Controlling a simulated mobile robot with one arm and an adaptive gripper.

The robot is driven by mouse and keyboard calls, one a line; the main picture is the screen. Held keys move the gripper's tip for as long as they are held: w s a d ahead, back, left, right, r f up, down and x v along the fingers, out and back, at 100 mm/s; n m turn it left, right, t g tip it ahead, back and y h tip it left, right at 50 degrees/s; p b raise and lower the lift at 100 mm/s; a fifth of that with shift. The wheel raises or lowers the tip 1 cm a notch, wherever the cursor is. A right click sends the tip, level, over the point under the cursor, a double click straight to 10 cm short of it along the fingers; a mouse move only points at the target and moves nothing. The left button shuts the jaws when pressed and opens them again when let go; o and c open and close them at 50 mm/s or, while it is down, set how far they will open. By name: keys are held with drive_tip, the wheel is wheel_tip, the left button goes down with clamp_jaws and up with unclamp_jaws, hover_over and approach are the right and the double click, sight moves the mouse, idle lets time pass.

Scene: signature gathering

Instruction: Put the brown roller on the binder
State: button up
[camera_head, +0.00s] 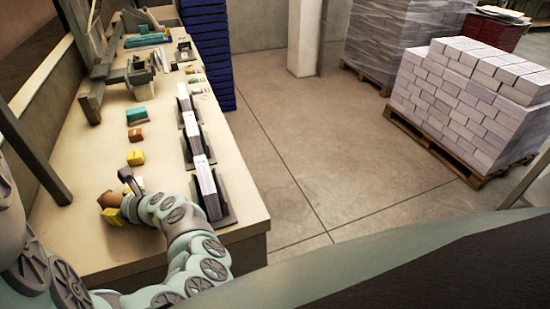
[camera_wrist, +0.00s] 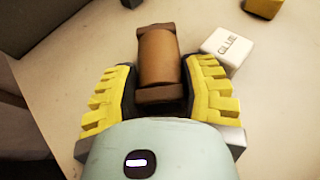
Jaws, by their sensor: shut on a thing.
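The brown roller (camera_wrist: 160,60), a brown cylinder between darker end blocks, sits between the yellow fingers of my gripper (camera_wrist: 161,78) in the wrist view. The fingers are closed on its sides. In the head view my gripper (camera_head: 113,213) is low over the near left of the long table, with a bit of the brown roller (camera_head: 109,200) showing. The arm hides part of this area. I cannot tell for certain which thing is the binder; a grey device (camera_head: 139,76) stands farther back on the table.
A white block marked GLUE (camera_wrist: 226,46) lies right beside the roller. Pallets stand right.

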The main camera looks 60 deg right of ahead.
drive_tip(key=o, duration=1.2)
drive_tip(key=shift+o, duration=0.2)
drive_tip(key=shift+r+p, duration=0.15)
drive_tip(key=shift+p, duration=0.15)
drive_tip(key=shift+s, duration=0.2)
drive_tip(key=b+v, duration=0.3)
drive_tip(key=v, duration=0.8)
drive_tip(key=shift+s+r+b, duration=0.15)
drive_tip(key=shift+s+b, duration=0.1)
drive_tip(key=shift+b, duration=0.1)
